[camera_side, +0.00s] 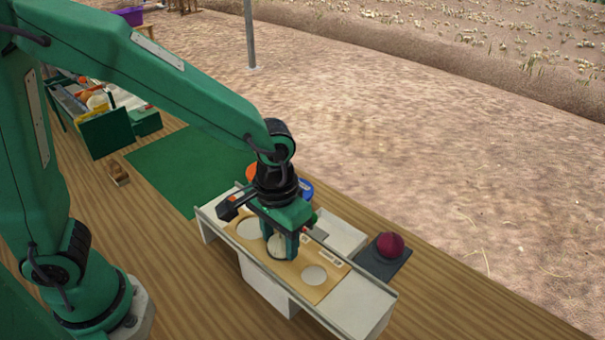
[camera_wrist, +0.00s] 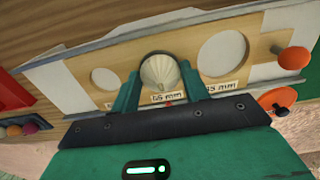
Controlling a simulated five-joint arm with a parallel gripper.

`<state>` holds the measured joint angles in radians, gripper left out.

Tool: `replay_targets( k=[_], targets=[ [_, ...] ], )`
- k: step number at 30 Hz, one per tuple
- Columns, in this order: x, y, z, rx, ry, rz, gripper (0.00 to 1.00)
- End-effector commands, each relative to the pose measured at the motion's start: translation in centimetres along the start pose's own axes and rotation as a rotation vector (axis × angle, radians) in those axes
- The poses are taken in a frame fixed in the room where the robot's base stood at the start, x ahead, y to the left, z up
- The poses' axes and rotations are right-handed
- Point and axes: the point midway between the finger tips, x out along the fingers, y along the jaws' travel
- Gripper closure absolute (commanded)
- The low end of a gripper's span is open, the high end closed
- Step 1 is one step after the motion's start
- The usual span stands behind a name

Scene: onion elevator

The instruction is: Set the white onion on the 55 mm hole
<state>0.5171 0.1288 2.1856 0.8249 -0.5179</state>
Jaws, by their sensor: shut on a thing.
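The white onion (camera_side: 277,244) is between the two fingers of my gripper (camera_side: 284,247), which is shut on it. In the wrist view the onion (camera_wrist: 160,71) shows pale and pointed between the green fingers (camera_wrist: 158,86). It is over the middle of the wooden sizing board (camera_side: 314,293), just behind the "55 mm" label (camera_wrist: 171,97). The onion and fingers hide the 55 mm hole, so I cannot tell whether the onion touches it. A larger hole (camera_wrist: 222,54) and a smaller hole (camera_wrist: 106,78) lie to either side, both empty.
The board lies on a white trough (camera_side: 360,307). A red onion (camera_side: 390,244) rests on a dark pad (camera_side: 372,263) to the right. Orange knobs (camera_wrist: 293,58) stand beside the board. A green mat (camera_side: 185,165) and green crates (camera_side: 105,132) are farther left.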

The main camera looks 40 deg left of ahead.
Motion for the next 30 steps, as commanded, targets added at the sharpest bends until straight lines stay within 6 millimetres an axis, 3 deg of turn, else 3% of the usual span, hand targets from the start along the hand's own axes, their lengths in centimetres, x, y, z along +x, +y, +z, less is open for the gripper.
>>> replay_targets(
  k=[7,8,12,23,30],
  targets=[
    [0.0,0.1,0.0,0.000,0.001,0.000,0.78],
    [0.0,0.1,0.0,0.000,0.001,0.000,0.53],
    [0.0,0.1,0.0,0.000,0.001,0.000,0.30],
    [-0.2,0.1,0.0,0.000,0.001,0.001,0.30],
    [-2.0,0.1,-0.1,0.000,0.004,0.002,0.30]
  ],
)
